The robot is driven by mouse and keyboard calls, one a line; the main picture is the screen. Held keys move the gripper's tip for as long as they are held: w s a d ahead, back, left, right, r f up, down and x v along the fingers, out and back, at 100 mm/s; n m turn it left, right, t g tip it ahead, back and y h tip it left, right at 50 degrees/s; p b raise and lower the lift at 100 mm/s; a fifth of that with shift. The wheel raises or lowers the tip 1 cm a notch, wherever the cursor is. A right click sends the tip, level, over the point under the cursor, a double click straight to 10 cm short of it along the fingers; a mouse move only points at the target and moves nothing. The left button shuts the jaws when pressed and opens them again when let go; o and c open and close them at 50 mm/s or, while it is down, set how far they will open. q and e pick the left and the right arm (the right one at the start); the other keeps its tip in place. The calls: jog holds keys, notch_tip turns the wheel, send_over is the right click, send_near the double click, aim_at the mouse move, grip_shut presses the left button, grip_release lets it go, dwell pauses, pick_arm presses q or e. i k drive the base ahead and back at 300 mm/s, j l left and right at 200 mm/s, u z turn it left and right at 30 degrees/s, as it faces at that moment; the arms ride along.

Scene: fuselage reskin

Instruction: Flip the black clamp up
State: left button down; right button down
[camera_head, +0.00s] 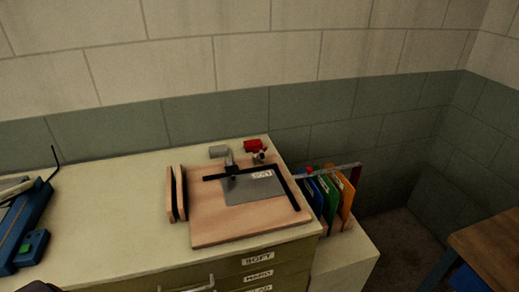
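A wooden board (215,220) lies on the cabinet top. A grey metal sheet (250,188) with a small white label lies on it. A black L-shaped clamp bar (291,189) lies flat along the sheet's back and right edges. At its back stand a grey-headed piece (219,151) on a dark mount and a red-handled piece (254,146). Where these join the black bar is too small to tell. Neither gripper is clearly in view, and nothing is seen touching the clamp.
Two upright wooden pieces (176,193) stand at the board's left. Coloured folders (328,193) stand in a rack at the right, with a thin metal bar above them. A blue device (22,225) sits at the far left. The cabinet top (110,215) between is clear.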

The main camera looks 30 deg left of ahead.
aim_at(230, 170)
jog(key=j+u, duration=0.1)
jog(key=u, duration=0.4)
jog(key=j+u, duration=0.15)
jog(key=u, duration=0.35)
jog(key=i+l, duration=0.1)
jog(key=l, duration=0.85)
